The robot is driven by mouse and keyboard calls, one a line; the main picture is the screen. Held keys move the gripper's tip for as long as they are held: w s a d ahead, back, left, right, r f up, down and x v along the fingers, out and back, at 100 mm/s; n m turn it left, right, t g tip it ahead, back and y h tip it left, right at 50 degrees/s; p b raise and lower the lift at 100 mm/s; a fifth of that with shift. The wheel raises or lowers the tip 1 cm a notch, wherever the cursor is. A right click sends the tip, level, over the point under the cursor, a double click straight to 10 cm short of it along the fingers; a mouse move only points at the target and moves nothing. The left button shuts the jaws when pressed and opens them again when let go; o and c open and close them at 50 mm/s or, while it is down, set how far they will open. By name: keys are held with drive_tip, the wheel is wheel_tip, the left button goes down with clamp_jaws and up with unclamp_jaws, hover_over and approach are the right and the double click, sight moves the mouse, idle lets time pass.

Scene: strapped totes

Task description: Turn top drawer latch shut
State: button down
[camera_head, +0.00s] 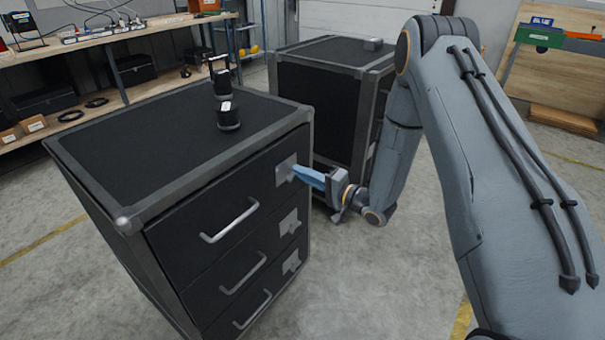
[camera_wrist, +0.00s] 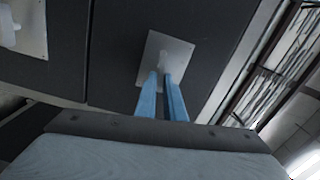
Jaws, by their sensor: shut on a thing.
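The top drawer (camera_head: 190,222) is in the upper front of a black cabinet with grey metal edges and looks closed. Its latch plate (camera_head: 286,168) is a light square at the drawer's right end, and it also shows in the wrist view (camera_wrist: 178,52). The latch (camera_wrist: 162,62) is a small light piece on this plate, mostly hidden by my fingers. My gripper (camera_head: 296,172) reaches in from the right with blue fingers shut on the latch. In the wrist view the fingertips (camera_wrist: 162,76) lie close together over the plate's lower part.
Below are two more drawers with bar handles and latch plates (camera_head: 290,222). The top drawer's handle (camera_head: 229,220) is left of my fingers. Small black devices (camera_head: 228,118) stand on the cabinet top. A second cabinet (camera_head: 322,95) stands close behind. The floor in front is clear.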

drive_tip(key=shift+s+f+m, duration=0.1)
drive_tip(key=shift+f+m, duration=0.2)
drive_tip(key=shift+m, duration=0.5)
drive_tip(key=shift+a, duration=0.1)
drive_tip(key=c, duration=1.9)
unclamp_jaws()
drive_tip(key=shift+r, duration=0.1)
drive_tip(key=b+v, duration=0.1)
drive_tip(key=v, duration=0.6)
drive_tip(key=shift+s+d, duration=0.25)
drive_tip(key=shift+d, duration=0.05)
